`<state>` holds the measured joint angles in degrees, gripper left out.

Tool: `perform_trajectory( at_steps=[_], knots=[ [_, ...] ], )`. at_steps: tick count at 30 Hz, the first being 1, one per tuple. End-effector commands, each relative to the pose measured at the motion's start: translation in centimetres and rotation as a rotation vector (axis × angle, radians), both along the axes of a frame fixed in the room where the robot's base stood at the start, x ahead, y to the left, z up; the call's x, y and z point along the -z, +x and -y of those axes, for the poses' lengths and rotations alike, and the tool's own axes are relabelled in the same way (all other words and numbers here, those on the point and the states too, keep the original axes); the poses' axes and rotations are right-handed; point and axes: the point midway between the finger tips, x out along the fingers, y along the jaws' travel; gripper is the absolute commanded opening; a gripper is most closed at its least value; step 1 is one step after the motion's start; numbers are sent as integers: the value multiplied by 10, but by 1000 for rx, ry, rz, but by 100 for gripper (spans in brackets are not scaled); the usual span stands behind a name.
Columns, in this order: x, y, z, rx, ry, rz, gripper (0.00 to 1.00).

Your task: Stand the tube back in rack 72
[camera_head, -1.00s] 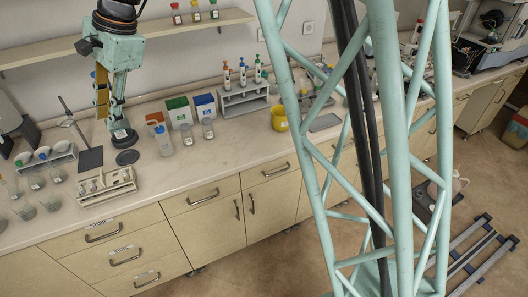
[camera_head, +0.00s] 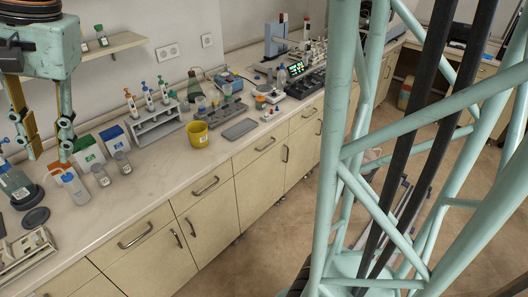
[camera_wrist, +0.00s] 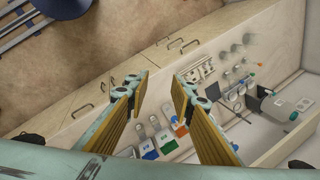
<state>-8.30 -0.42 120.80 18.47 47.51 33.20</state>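My gripper (camera_head: 46,150) hangs over the left end of the bench in the head view. In the wrist view my gripper (camera_wrist: 161,78) has its two yellow-padded fingers apart, with nothing between them. A pale low rack (camera_head: 25,255) stands at the lower left of the head view, cut by the frame edge. What looks like the same rack (camera_wrist: 200,70) shows beyond the fingers in the wrist view. I cannot read the number 72 on any rack. I cannot pick out the task's tube among the small items.
A pipette stand (camera_head: 158,128), a yellow cup (camera_head: 197,134) and a grey tray (camera_head: 240,129) are farther right. A shelf (camera_head: 112,45) runs above.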

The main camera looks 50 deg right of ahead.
Motion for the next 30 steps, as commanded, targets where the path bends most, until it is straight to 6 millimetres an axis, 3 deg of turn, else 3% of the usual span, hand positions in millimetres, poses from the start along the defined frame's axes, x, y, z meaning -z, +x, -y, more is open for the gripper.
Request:
perform_trajectory(
  at_steps=[1,8,30],
  knots=[
    [-10,-11,6,-16,-9,23,22],
    [-20,-52,34,-97,-63,66,22],
    [-25,-186,109,-359,-258,175,22]
  ],
)
